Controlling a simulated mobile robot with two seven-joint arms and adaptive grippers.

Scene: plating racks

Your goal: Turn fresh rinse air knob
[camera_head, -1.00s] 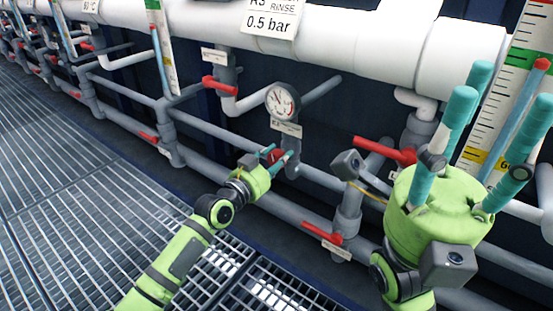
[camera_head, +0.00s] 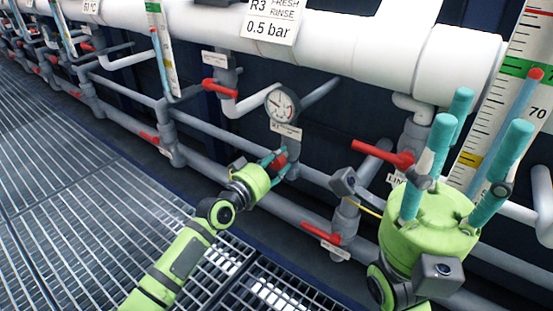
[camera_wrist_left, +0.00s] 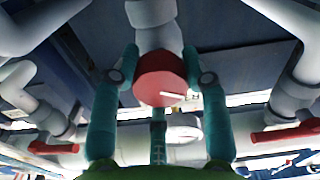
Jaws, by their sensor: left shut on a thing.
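The red knob (camera_head: 281,160) sits below the round pressure gauge (camera_head: 282,102), under the sign (camera_head: 271,18) reading "R3 FRESH RINSE 0.5 bar". My left gripper (camera_head: 274,157) is at the knob and partly hides it in the head view. In the left wrist view the round red knob (camera_wrist_left: 158,72), with a white line on its face, is between the teal fingers of my left gripper (camera_wrist_left: 160,62), which are shut on it. My right gripper (camera_head: 478,125) is in the right foreground, fingers spread and empty.
Red valve handles stick out nearby: one at the right (camera_head: 383,153), one lower down (camera_head: 321,233) and one left of the gauge (camera_head: 219,88). A thick white pipe (camera_head: 345,45) runs above. Grey pipes run below. The grating floor (camera_head: 80,190) is clear at the left.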

